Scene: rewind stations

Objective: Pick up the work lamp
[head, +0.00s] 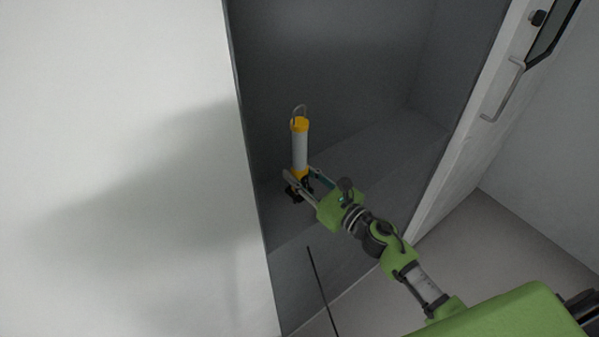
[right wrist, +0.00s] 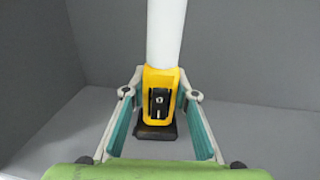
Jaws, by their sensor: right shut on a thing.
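The work lamp (head: 300,148) is upright inside a dark grey cabinet, with a white tube, a yellow top with a hook, and a yellow lower body. In the right wrist view its yellow lower part with a black switch (right wrist: 159,103) sits between my fingers, above a black foot. My right gripper (head: 299,179) reaches in from the lower right and is shut on the lamp's lower body. I cannot tell whether the foot rests on the cabinet floor or is slightly raised. My left gripper is not in view.
The grey cabinet (head: 340,60) is otherwise empty around the lamp. A white panel (head: 120,120) stands on the left. An open white door (head: 465,130) with a metal handle (head: 505,92) stands on the right, close to my right arm.

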